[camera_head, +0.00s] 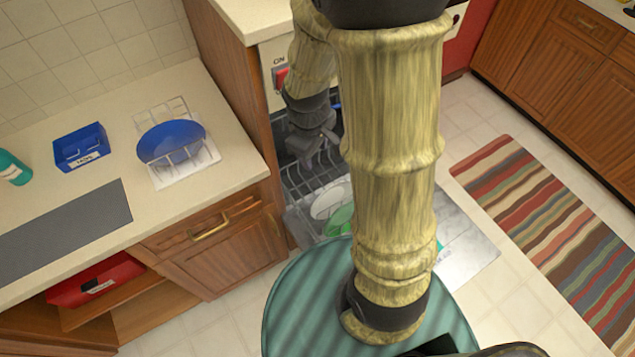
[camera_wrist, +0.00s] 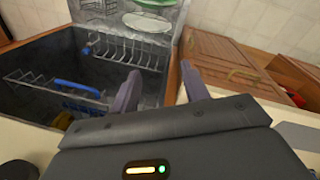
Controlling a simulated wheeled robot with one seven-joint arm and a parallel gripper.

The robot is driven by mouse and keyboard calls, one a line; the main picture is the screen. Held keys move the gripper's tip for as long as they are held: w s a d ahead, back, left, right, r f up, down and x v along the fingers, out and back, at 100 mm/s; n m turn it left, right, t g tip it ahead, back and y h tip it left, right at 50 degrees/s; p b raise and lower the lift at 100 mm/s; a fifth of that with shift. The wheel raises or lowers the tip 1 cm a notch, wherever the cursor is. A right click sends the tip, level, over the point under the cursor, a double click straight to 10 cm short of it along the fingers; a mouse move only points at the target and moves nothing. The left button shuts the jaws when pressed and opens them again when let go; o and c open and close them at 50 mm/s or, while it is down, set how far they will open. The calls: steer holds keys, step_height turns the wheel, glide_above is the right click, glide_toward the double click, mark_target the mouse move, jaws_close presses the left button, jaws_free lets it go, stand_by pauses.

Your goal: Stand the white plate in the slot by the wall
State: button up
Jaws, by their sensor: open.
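The white plate (camera_head: 327,203) is in the lower part of the open dishwasher in the head view, against a green plate (camera_head: 341,219). My arm hides part of the area beside them. The white slotted dish rack (camera_head: 190,177) stands on the left counter near the tiled wall and holds a blue plate (camera_head: 172,139). My gripper (camera_head: 314,142) is at the dishwasher opening, above and behind the plates. Its fingers (camera_wrist: 161,86) are apart with nothing between them.
The wire rack (camera_wrist: 120,48) has a blue-handled item (camera_wrist: 77,88) in it. The lowered dishwasher door (camera_head: 470,245) is in front. A striped rug (camera_head: 550,235) lies right.

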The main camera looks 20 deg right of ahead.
mark_target(331, 191)
steer(key=w+d+f+n+h+b, duration=0.1)
steer(key=w+f+n+b, duration=0.1)
steer(key=f, duration=0.5)
steer(key=w+d+f+n+g+h+b, duration=0.1)
steer(key=w+f+n+b, duration=0.1)
steer(key=f+n+b, duration=0.2)
steer(key=w+d+f+n+h+b, duration=0.1)
steer(key=w+f+n+b, duration=0.1)
steer(key=f+n, duration=0.5)
step_height(331, 191, down, 4)
steer(key=shift+w+d+f+g+b, duration=0.15)
steer(key=shift+w+g+b, duration=0.2)
steer(key=shift+b, duration=0.55)
steer(key=shift+h, duration=0.3)
steer(key=x, duration=1.1)
steer(key=shift+w+d+f, duration=0.1)
steer(key=shift+f, duration=0.3)
jaws_close()
steer(key=shift+r+p, duration=1.3)
steer(key=shift+r, duration=0.3)
